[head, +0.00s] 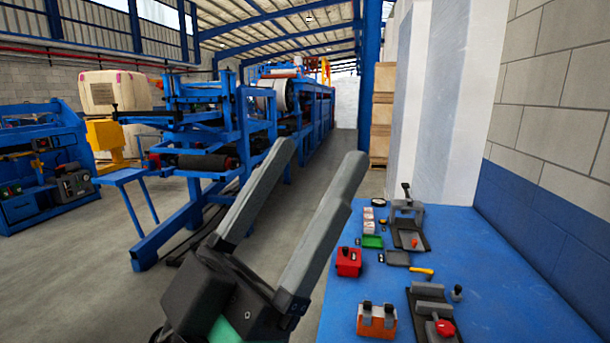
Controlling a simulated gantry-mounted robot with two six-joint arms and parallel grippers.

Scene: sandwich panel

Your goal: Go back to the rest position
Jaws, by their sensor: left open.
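My left gripper (318,168) is large in the head view, raised in front of the camera left of the blue table. Its two long grey fingers point up and are spread apart. I see nothing between them except the factory floor and machinery in the background. Its dark body sits at the bottom of the picture. My right gripper does not show in this view.
A blue table (520,290) fills the lower right, against a grey and blue wall. On it are a red box (348,261), an orange block (376,321), a green tray (372,241), a yellow-handled tool (421,271) and dark fixtures. Blue machinery (205,130) stands behind on open floor.

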